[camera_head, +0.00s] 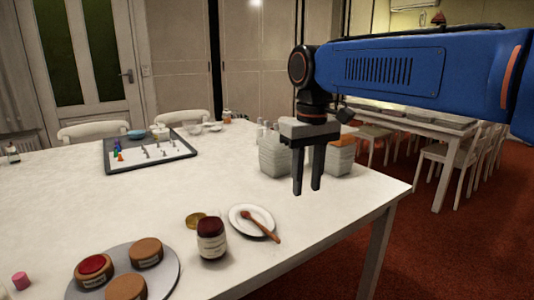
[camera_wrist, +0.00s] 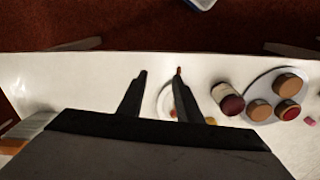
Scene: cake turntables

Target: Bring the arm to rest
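My gripper (camera_head: 308,190) hangs pointing down above the right part of the white table (camera_head: 350,215), in front of some grey containers. Its two dark fingers are parted with nothing between them in the head view. The blue arm reaches in from the right. In the wrist view the fingers (camera_wrist: 158,80) are also apart, above the table near the plate. The gripper seems clear of everything.
A grey turntable (camera_head: 165,280) holds brown cakes, one red-topped (camera_head: 95,265). A jar (camera_head: 211,240), gold lid (camera_head: 196,219) and plate (camera_head: 240,212) with a wooden spoon (camera_head: 262,228) stand nearby. A tray (camera_head: 112,160) with small pieces lies farther back. Containers (camera_head: 275,158) stand behind the gripper.

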